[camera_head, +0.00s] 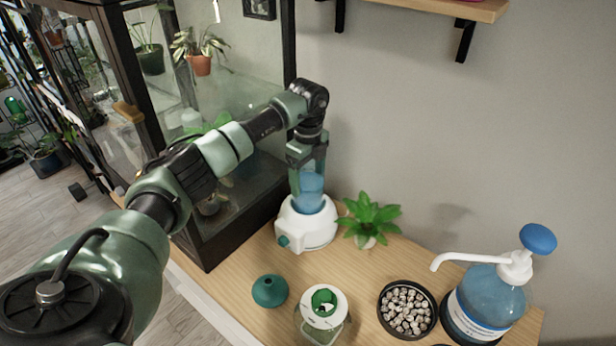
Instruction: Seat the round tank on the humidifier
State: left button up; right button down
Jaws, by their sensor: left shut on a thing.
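The humidifier (306,231) is a white rounded base with a teal knob on its front left, standing on the wooden tabletop. The round tank (311,192) is translucent blue and upright over the top opening of the base. Its lower end meets the opening in the picture; I cannot tell whether it is fully seated. My left gripper (308,178) points down from above and is shut on the tank, hiding its upper part. My right gripper is not in view.
A glass cabinet (228,215) with a black frame stands close on the left. A small green plant (369,219) is right of the humidifier. In front are a teal vase (269,291), a white ring-topped item (323,307), a bowl of pebbles (407,310) and a pump bottle (486,298).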

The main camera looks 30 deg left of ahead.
pick_arm(q)
jog(key=shift+f+b, duration=0.3)
jog(key=shift+f, duration=0.2)
jog(key=o, duration=1.8)
jog(key=shift+f, duration=0.1)
notch_tip(320, 180, up, 2)
jog(key=shift+r+p, duration=0.1)
jog(key=shift+p, duration=0.75)
notch_tip(320, 180, up, 9)
jog(key=p, duration=0.6)
jog(key=shift+p, duration=0.4)
